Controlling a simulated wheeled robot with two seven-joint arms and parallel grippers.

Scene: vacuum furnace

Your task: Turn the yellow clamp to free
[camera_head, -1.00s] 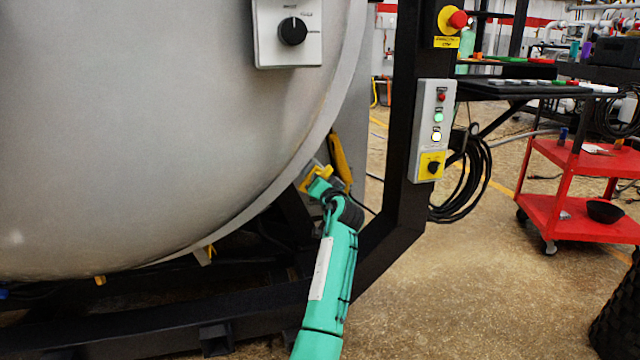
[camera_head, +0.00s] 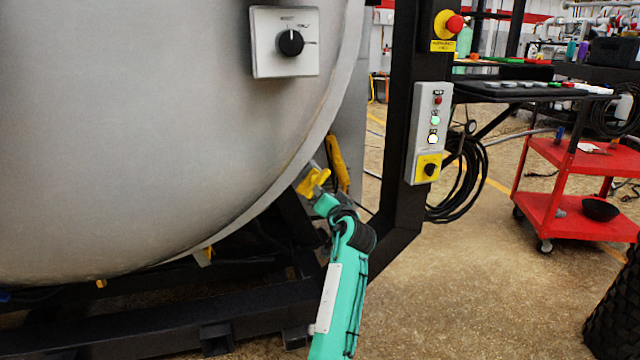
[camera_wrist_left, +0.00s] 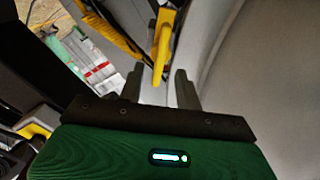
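The yellow clamp (camera_head: 312,182) sits at the lower right rim of the big grey furnace door (camera_head: 170,140). In the left wrist view its yellow handle (camera_wrist_left: 162,48) points down toward the gap between my fingers. My left gripper (camera_wrist_left: 160,76) is open, with its two dark fingers apart on either side of the handle's lower end. I cannot tell whether either finger touches it. In the head view my teal left arm reaches up from the bottom to just below the clamp, and its fingers are hard to make out. My right gripper is not in view.
A black frame post (camera_head: 402,150) with a grey button panel (camera_head: 430,130) stands right of the clamp. Black frame beams run below the furnace. A yellow part (camera_head: 338,160) hangs just behind the clamp. A red cart (camera_head: 570,215) stands farther right on open floor.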

